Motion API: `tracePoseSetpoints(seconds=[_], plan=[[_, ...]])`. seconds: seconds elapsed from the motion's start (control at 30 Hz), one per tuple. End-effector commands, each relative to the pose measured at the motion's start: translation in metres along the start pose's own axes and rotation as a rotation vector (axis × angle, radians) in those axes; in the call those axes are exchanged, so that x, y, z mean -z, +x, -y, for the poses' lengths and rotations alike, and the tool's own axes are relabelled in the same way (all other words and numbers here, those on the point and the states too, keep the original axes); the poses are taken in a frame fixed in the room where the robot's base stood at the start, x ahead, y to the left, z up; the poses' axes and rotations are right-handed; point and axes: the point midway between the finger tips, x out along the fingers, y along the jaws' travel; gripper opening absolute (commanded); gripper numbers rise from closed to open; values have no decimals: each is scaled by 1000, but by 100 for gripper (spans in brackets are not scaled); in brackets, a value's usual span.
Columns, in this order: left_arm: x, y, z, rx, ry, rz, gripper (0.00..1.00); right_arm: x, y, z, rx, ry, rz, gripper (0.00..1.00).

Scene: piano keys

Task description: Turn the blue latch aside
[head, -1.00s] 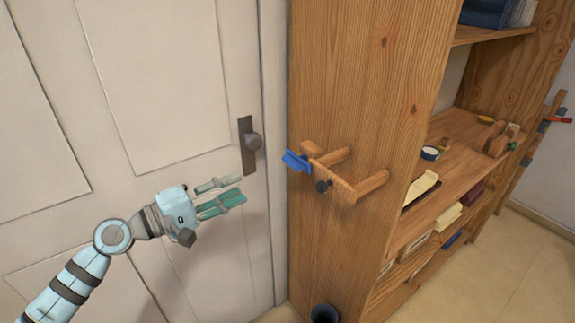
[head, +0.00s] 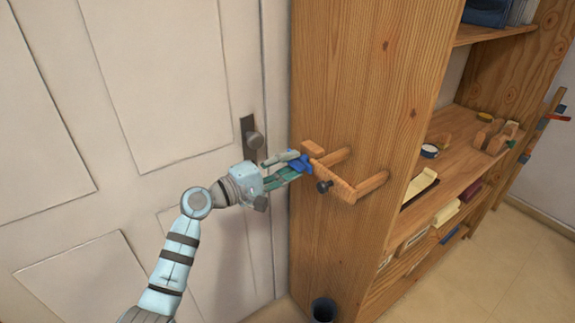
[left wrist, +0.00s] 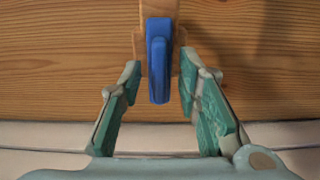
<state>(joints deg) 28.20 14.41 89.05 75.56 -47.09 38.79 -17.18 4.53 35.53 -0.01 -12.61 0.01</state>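The blue latch (head: 299,164) is on the left end of a wooden bar (head: 333,181) mounted on the side of a wooden shelf unit. In the left wrist view the blue latch (left wrist: 158,62) lies between the two green fingers, with a gap on both sides. My left gripper (head: 285,166) is open around the latch, and its fingers partly hide the latch in the head view. It also shows in the left wrist view (left wrist: 158,85). My right gripper is in neither view.
A white door with a dark handle (head: 253,140) is behind my left arm. The shelf unit (head: 365,80) holds several small objects on its boards. A dark bin (head: 323,309) stands below the bar. Pegs (head: 372,183) stick out from the shelf side.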

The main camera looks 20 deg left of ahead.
Motion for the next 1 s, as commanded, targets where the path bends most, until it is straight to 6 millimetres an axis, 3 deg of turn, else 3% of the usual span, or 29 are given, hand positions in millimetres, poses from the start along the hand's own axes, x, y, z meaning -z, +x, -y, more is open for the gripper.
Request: tracePoseSetpoints(seconds=[0.03,0.2,0.67,1.0], plan=[[0,0,0,0,0,0,23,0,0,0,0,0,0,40],[0,0,0,0,0,0,0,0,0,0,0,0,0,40],[0,0,1,-2,48,1,0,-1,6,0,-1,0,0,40],[0,0,3,-3,268,0,0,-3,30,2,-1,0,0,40]])
